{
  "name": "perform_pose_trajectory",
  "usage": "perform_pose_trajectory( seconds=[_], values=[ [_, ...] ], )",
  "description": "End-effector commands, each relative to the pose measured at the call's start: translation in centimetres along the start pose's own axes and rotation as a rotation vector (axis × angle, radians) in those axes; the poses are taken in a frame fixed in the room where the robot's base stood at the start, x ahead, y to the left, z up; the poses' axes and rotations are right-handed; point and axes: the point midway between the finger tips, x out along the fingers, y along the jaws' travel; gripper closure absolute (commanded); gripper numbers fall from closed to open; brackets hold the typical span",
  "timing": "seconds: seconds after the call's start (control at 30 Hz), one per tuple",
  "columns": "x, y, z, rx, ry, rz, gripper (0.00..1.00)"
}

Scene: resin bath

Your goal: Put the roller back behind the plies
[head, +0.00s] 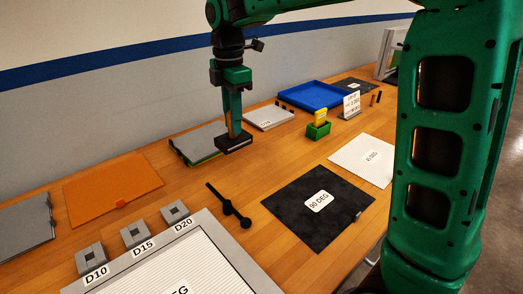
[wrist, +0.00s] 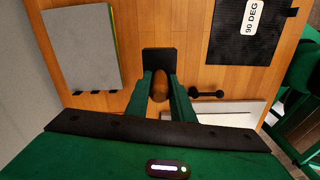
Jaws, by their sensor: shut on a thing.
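My gripper (head: 233,131) points down over the back part of the wooden table and is shut on a dark block-like thing, which I take for the roller (head: 237,143). In the wrist view the roller (wrist: 160,62) shows as a black block at the fingertips (wrist: 160,78), with a brownish rounded patch between the fingers. I cannot tell whether it touches the table. The black 90 DEG ply (head: 294,222) lies in front and to the right of it in the head view. A white ply (head: 352,160) lies beyond the black one.
A grey sheet stack with a green edge (head: 190,147) lies left of the gripper. A light grey block (head: 268,119), a green holder (head: 318,131) and a blue tray (head: 312,95) stand to the right. A dark knobbed bar (head: 228,204) lies nearer. An orange sheet (head: 112,188) is left.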

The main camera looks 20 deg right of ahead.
Motion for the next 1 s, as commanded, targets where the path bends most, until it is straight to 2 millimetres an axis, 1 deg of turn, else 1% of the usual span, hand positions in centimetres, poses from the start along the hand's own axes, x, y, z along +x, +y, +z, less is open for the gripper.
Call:
perform_pose_trajectory(
  seconds=[0.03,0.3,0.4,0.5,0.6,0.77,1.0],
  values=[
    [0.6,-0.1,1.0,0.003,0.0,-0.003,1.0],
    [3.8,-0.2,5.9,-0.003,0.0,-0.002,1.0],
    [4.9,-0.3,7.5,-0.004,0.0,-0.002,1.0],
    [5.6,-0.3,8.7,-0.007,0.0,-0.002,1.0],
    [6.0,-0.3,9.4,-0.008,0.0,-0.001,1.0],
    [6.8,-0.3,9.6,-0.009,0.0,-0.002,1.0],
    [9.8,-0.4,9.6,-0.009,0.0,-0.003,1.0]
  ],
)
